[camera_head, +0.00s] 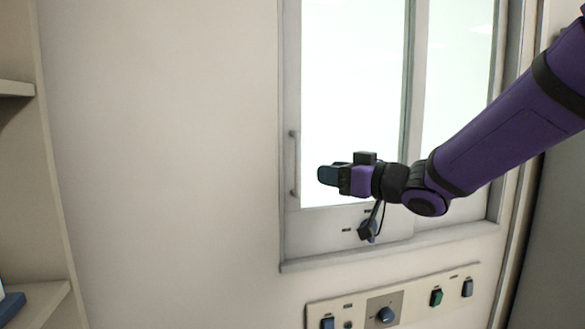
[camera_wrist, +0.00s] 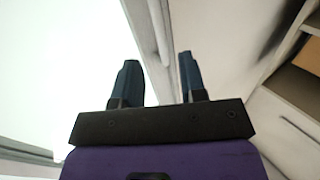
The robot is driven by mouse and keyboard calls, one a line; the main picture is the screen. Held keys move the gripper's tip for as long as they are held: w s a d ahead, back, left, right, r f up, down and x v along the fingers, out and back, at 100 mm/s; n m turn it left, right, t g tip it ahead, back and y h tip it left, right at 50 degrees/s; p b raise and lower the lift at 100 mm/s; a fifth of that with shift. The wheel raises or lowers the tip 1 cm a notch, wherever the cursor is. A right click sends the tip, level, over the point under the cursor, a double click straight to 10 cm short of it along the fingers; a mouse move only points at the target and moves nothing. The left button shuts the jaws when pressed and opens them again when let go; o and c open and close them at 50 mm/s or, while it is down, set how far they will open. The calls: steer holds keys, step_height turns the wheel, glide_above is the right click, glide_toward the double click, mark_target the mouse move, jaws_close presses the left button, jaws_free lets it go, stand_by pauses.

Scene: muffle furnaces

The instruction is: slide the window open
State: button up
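The window has a left sash with a pale frame (camera_head: 291,60) and bright glass, and a second pane (camera_head: 460,70) to its right. A slim vertical handle (camera_head: 293,165) is on the sash's left edge. My gripper (camera_head: 322,174) points left, in front of the sash and just right of the handle in the picture. In the wrist view my gripper (camera_wrist: 158,68) shows two dark blue fingers spread apart, with nothing held. A pale upright strip (camera_wrist: 150,35) shows beyond the gap; I cannot tell handle from frame edge there.
A panel (camera_head: 410,304) with knobs and switches is on the wall below the window. A shelf unit (camera_head: 50,190) stands at the far left. The wall (camera_head: 160,130) between shelf and window is bare. Another shelf unit (camera_wrist: 290,90) shows right in the wrist view.

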mark_target(297, 167)
steer(key=x, duration=0.9)
steer(key=shift+w+a, duration=0.15)
steer(key=shift+w, duration=0.05)
steer(key=shift+c, duration=0.4)
jaws_close()
